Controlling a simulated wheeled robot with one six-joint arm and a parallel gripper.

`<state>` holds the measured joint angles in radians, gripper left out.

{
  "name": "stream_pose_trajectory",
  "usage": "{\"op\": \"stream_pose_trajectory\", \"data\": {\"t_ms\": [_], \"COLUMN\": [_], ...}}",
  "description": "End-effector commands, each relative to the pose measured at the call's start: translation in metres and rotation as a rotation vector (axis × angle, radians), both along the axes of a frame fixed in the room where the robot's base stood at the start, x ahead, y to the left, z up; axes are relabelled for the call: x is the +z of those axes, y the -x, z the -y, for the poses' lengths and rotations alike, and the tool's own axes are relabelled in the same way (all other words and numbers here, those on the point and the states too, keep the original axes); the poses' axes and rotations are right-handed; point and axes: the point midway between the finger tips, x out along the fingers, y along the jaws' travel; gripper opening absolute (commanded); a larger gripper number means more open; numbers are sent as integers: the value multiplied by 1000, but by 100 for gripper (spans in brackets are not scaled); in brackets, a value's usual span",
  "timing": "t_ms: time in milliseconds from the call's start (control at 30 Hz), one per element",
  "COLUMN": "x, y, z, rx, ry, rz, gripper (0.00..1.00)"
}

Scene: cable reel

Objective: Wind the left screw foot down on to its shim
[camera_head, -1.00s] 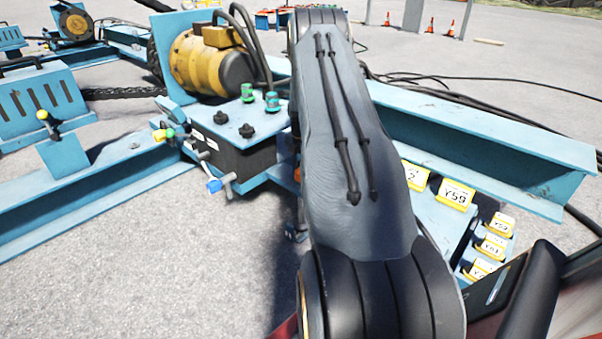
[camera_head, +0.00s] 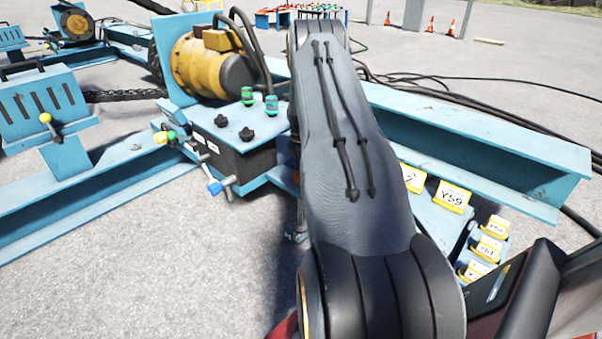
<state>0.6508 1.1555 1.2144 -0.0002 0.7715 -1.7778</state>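My own dark grey arm fills the middle of the view and reaches away over the blue frame. My gripper is hidden behind it. A thin dark upright with a small blue base (camera_head: 295,237) shows at the arm's left edge, below the blue frame. It may be a screw foot, but I cannot tell whether it is the left one, and most of it is covered. No shim can be made out, and whether the foot touches anything is hidden.
A yellow motor (camera_head: 205,66) stands behind a black box (camera_head: 235,160) with a blue lid, knobs and coloured levers. A long blue beam (camera_head: 480,140) runs to the right. Yellow tags (camera_head: 453,197) mark the blue blocks at right. Cables lie behind. Bare pavement (camera_head: 130,270) lies at lower left.

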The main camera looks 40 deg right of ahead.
Motion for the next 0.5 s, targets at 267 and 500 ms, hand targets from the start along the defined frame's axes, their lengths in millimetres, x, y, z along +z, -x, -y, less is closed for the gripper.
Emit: {"op": "stream_pose_trajectory", "data": {"t_ms": [267, 500], "x": [1, 0], "y": [0, 0], "z": [-1, -1], "rx": [-263, -490], "ry": [-2, -1], "rz": [-1, -3], "gripper": [19, 19]}}
